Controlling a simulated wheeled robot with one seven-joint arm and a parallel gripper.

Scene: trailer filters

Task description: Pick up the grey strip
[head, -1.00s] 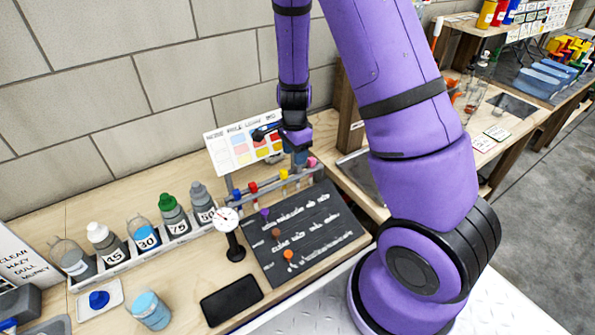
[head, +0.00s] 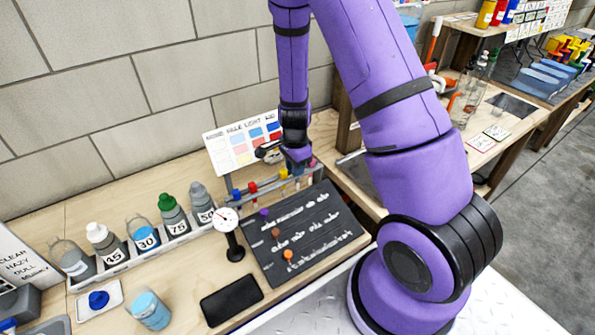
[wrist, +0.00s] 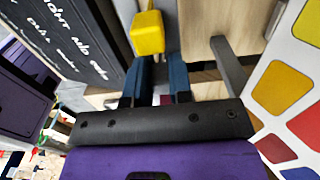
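No loose piece shows clearly as the grey strip. A narrow grey bar (wrist: 229,66) stands right of my fingers in the wrist view; I cannot tell whether it is the strip or part of the rack. The grey rack (head: 262,188) with coloured knobs stands behind the black board in the head view. A yellow block (wrist: 147,33) lies just beyond the left finger. In the head view my gripper is low over the rack's right part, its fingertips hard to see.
A colour chart (head: 240,147) stands behind the rack. The black board (head: 305,235) lies in front, beside a round gauge (head: 226,219). Numbered bottles (head: 145,235) stand in a tray at left. A black slab (head: 231,299) lies at the front.

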